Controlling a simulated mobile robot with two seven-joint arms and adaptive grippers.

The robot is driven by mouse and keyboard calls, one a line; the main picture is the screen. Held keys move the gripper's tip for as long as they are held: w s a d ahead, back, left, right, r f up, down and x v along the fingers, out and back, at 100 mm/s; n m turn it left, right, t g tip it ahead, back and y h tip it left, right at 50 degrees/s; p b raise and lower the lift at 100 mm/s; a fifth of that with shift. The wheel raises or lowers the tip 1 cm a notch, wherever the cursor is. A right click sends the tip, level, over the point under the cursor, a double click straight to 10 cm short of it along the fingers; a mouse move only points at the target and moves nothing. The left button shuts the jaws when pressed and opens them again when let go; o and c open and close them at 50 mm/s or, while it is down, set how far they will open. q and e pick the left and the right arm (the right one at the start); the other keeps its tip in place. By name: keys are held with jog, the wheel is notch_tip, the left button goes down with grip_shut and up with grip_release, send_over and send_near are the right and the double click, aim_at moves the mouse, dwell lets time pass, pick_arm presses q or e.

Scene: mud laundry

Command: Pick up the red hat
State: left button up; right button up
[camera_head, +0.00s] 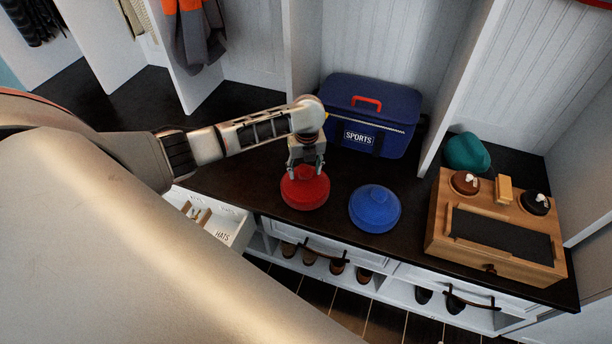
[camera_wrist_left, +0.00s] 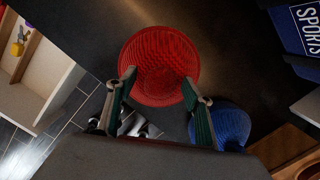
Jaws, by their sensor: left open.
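The red hat (camera_head: 305,190) lies on the dark bench top, left of a blue hat (camera_head: 375,208). In the left wrist view the red hat (camera_wrist_left: 160,66) is round and woven, ahead of and between the two fingers. My left gripper (camera_head: 306,172) is open over the hat's back part and points down at it. In the wrist view my left gripper (camera_wrist_left: 160,92) has its fingers spread, with the fingertips overlapping the hat's near edge. I cannot tell whether they touch it. My right gripper is not in view.
The blue hat also shows in the wrist view (camera_wrist_left: 232,124). A blue SPORTS cooler (camera_head: 372,115) stands behind. A teal hat (camera_head: 466,152) and a wooden box (camera_head: 497,262) are at right. An open HATS drawer (camera_head: 238,232) juts out at front left. Shoes sit below.

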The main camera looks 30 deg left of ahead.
pick_arm(q)
jog(key=shift+r, duration=0.1)
grip_shut()
